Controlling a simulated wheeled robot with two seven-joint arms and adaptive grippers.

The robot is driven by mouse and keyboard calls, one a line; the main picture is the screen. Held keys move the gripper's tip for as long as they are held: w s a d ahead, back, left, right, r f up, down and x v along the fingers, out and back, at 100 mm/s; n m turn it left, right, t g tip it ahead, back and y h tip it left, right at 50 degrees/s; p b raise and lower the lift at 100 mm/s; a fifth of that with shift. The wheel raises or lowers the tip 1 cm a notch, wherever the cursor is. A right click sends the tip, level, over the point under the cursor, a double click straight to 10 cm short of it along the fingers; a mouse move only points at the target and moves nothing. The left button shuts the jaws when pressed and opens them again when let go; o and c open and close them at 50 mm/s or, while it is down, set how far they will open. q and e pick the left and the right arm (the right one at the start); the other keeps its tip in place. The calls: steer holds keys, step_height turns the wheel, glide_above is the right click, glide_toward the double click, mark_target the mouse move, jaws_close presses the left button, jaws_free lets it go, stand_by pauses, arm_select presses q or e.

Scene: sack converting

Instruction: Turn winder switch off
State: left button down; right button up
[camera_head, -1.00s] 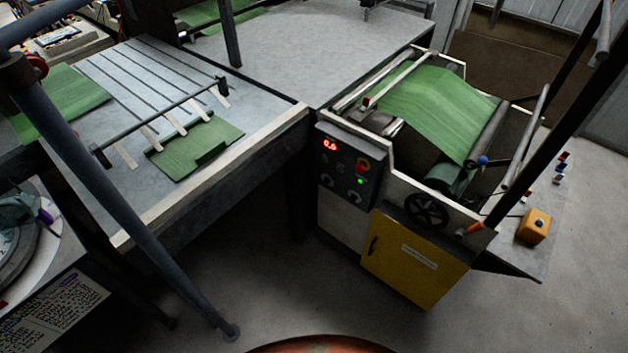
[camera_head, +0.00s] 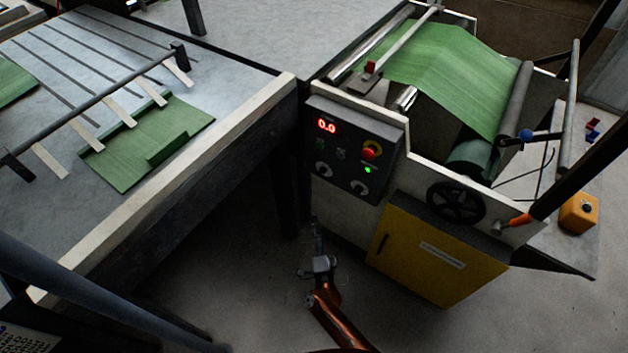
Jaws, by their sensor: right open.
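The winder's dark control panel (camera_head: 345,150) faces me on the machine's left front. It carries a red "0.0" display (camera_head: 326,125), a red push button (camera_head: 370,151) on a yellow base and a lit green lamp (camera_head: 367,170). My left gripper is not in view.
Green sheet (camera_head: 445,75) runs over the machine's rollers. A yellow cabinet door (camera_head: 435,250) and black handwheel (camera_head: 456,203) are right of the panel. A table (camera_head: 225,130) with green sack pieces stands at left. Grey floor (camera_head: 235,285) is open below.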

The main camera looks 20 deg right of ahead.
steer(key=w+r+m+h+b, duration=0.35)
steer(key=r+m+h, duration=0.3)
steer(key=m, duration=0.25)
steer(key=m+g+h+b, duration=0.2)
steer(key=m+h, duration=0.1)
steer(key=m, duration=0.4)
glide_toward(322, 172)
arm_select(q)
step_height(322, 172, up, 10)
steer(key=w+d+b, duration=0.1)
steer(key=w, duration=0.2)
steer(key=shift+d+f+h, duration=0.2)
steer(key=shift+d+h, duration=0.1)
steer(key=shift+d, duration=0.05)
arm_select(e)
steer(key=f+x, duration=0.1)
steer(key=x, duration=0.6)
steer(key=shift+w, duration=0.6)
steer(key=shift+d+y, duration=0.1)
steer(key=shift+y, duration=0.15)
steer(key=shift+c, duration=0.3)
